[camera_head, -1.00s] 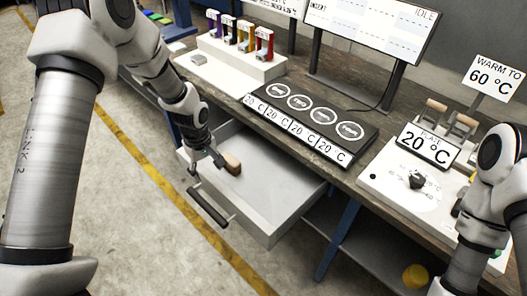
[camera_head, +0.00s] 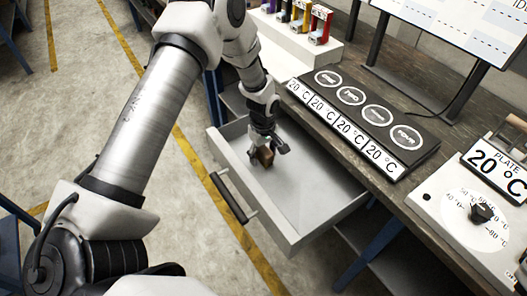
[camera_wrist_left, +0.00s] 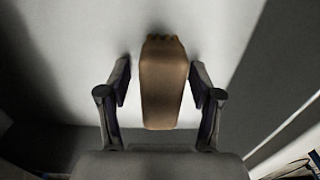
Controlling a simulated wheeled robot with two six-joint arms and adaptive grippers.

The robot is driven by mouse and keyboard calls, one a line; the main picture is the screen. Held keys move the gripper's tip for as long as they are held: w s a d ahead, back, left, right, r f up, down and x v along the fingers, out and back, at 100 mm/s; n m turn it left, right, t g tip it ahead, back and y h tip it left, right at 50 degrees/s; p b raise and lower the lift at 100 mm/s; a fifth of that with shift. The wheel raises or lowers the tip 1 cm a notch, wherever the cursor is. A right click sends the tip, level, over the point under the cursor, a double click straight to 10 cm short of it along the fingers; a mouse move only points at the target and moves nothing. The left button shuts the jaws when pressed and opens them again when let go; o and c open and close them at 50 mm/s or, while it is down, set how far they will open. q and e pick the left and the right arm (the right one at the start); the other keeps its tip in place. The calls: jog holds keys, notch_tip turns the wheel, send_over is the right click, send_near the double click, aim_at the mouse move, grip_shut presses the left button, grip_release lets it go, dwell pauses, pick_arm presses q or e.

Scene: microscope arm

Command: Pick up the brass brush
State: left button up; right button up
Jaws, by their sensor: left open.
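The brush (camera_head: 264,156) is a small brown wooden block lying in the open drawer, near its front side. In the left wrist view the brush (camera_wrist_left: 163,88) lies lengthwise between the two fingers, with a ragged bristle edge at its far end. My left gripper (camera_head: 270,150) reaches down into the drawer at the brush and partly hides it. In the wrist view its fingers (camera_wrist_left: 160,85) are open on both sides of the brush, with a gap showing on each side. My right gripper is out of view.
The grey drawer (camera_head: 325,190) is pulled out below the bench and otherwise looks empty. Its dark handle (camera_head: 233,198) faces the floor. Above stand a black panel (camera_head: 352,118) with several round pads, a white rack (camera_head: 300,38) and a plate device (camera_head: 470,215).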

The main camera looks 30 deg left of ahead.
aim_at(263, 148)
pick_arm(q)
jog(key=shift+c, duration=0.6)
grip_shut()
jog(key=shift+r, duration=0.1)
notch_tip(263, 148, up, 10)
jog(key=shift+f+b, duration=0.1)
jog(key=shift+b, duration=0.5)
jog(key=c, duration=0.9)
grip_release()
jog(key=shift+c, duration=0.2)
jog(key=shift+d, duration=0.1)
jog(key=shift+c, duration=0.3)
